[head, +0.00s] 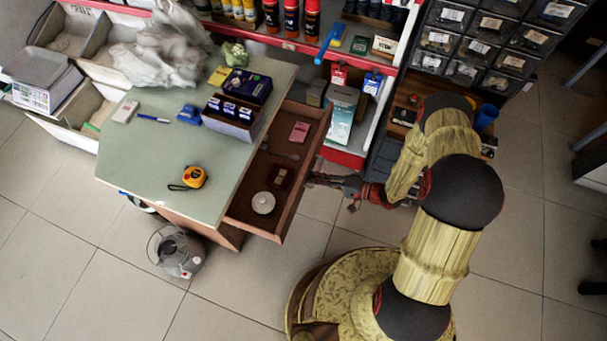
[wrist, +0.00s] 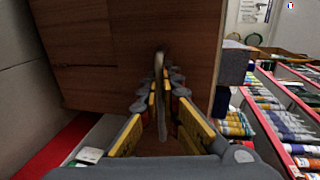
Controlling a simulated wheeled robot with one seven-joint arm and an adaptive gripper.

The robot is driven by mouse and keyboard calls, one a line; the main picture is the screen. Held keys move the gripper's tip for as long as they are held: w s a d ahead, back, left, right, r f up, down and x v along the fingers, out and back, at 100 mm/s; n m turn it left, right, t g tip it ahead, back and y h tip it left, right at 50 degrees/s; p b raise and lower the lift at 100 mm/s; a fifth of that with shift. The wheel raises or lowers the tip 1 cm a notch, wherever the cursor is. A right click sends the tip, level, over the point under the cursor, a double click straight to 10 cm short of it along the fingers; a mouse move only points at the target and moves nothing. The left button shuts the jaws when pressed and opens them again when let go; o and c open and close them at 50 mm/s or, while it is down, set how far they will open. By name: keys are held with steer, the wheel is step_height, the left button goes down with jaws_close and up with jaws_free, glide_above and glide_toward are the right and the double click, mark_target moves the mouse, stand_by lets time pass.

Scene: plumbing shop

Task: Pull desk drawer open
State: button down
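The desk (head: 150,170) has a pale green top and a brown wooden body. Its drawer (head: 283,142) is out on the right side, so its inside shows from above. In the drawer lie a round white item (head: 263,202), a pink item (head: 299,131) and small dark items. My gripper (head: 320,180) is at the drawer's outer front. In the wrist view the wooden drawer front (wrist: 110,50) fills the upper middle. A thin metal handle (wrist: 159,66) stands between my fingers, which look closed in around it. Finger contact is hard to see exactly.
Shelves (head: 345,100) stand close behind the drawer. Tiled floor is clear in front.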

steer(key=shift+s+d, duration=0.25)
steer(key=shift+d, duration=0.3)
steer(key=c, duration=2.3)
jaws_free()
steer(key=v, duration=1.2)
steer(key=shift+m, duration=0.3)
